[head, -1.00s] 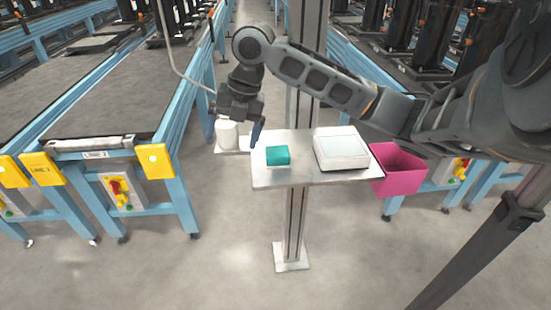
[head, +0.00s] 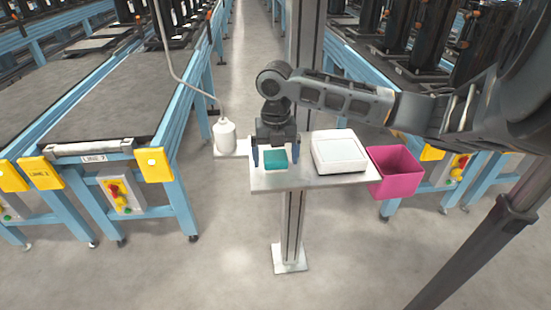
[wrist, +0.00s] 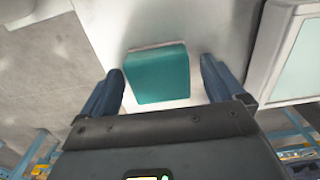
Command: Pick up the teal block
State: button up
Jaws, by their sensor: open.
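The teal block (head: 275,160) lies on the left part of a small light metal table (head: 310,180). A thin pale edge shows along one side of it. My gripper (head: 275,158) is open above the block, with one blue finger to each side in the head view. In the wrist view the teal block (wrist: 157,74) sits ahead of and between the two fingers of my gripper (wrist: 162,85). Both fingers look apart from it. The height left between the fingertips and the table is hard to tell.
A white box-like device (head: 339,152) stands right of the block, close to my gripper's right side. A magenta bin (head: 395,172) hangs at the table's right. A white bottle (head: 224,135) stands on a small shelf at the left. Blue-framed conveyors flank the aisle.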

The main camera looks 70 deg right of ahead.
aim_at(276, 155)
jog(key=shift+f, duration=0.15)
jog(key=c, duration=1.1)
notch_tip(276, 155, up, 10)
jog(key=shift+r+b, duration=0.1)
jog(key=shift+b, duration=0.45)
